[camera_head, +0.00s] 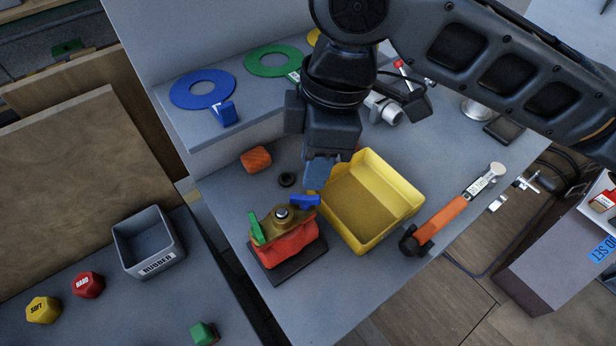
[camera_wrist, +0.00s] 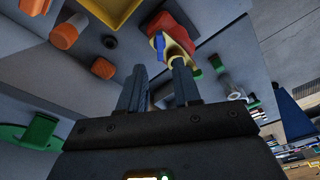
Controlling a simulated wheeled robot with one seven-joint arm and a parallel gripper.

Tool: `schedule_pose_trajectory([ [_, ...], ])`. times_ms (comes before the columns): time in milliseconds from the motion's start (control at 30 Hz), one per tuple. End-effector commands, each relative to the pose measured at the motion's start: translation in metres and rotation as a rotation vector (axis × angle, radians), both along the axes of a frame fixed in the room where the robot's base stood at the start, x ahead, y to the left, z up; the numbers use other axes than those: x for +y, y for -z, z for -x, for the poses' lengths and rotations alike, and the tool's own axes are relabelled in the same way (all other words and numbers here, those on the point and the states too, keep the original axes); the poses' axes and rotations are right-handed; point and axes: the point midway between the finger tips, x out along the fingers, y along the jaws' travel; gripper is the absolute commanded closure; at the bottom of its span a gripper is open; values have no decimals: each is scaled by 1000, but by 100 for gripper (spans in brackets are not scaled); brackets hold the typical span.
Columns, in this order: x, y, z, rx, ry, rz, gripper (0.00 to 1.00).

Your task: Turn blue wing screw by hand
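The blue wing screw (camera_head: 304,201) sticks out from the right side of a brass fitting (camera_head: 277,222), which sits on a red block (camera_head: 288,250) on a dark plate. A green wing (camera_head: 255,228) is on the fitting's left side. My gripper (camera_head: 319,187) is pointed down close above the blue wing in the head view. In the wrist view my gripper (camera_wrist: 158,66) has its two fingers apart with nothing held between them. The blue wing (camera_wrist: 160,46) shows just beyond the fingertips, near the gap. Contact cannot be told.
A yellow bin (camera_head: 347,237) stands right beside the fitting. An orange-handled tool (camera_head: 442,219) lies farther right. An orange piece (camera_head: 256,159) and a black ring (camera_head: 287,180) lie behind. Blue (camera_head: 203,89) and green (camera_head: 273,61) discs rest on the raised shelf.

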Motion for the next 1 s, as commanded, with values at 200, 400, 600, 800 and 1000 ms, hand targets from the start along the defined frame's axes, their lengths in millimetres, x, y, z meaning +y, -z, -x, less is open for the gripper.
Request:
schedule_pose_trajectory([
  [200, 4, 29, 0, -1, 0, -1, 67],
  [400, 7, 51, 0, -2, -1, -1, 67],
  [600, 10, 60, 0, -3, 0, -3, 67],
  [800, 10, 61, 1, -1, 0, -4, 67],
  [1000, 10, 62, 0, -2, 0, -3, 67],
])
